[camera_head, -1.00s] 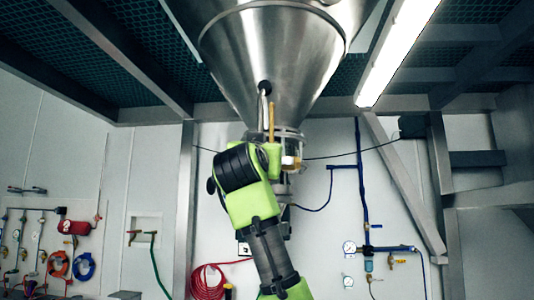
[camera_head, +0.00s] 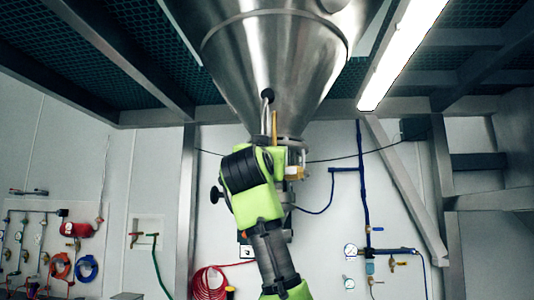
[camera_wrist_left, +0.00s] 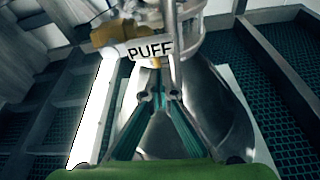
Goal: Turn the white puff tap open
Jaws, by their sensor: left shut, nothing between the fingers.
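The white puff tap (camera_wrist_left: 150,48) is near the top of the left wrist view, its white handle marked PUFF beside a brass body (camera_wrist_left: 112,32). In the head view a small brass and white fitting (camera_head: 293,172) shows just right of my wrist, under the hopper cone. My left gripper (camera_wrist_left: 160,92) is shut and empty. Its fingertips are close below the PUFF label in the wrist picture; I cannot tell whether they touch it. My right gripper is not in view.
The steel hopper cone (camera_head: 275,70) hangs above my wrist, with a thin rod and black ball knob (camera_head: 267,96) in front of it. A diagonal grey beam (camera_head: 402,185) and blue pipework (camera_head: 364,200) are at the right. Hoses and valves line the left wall.

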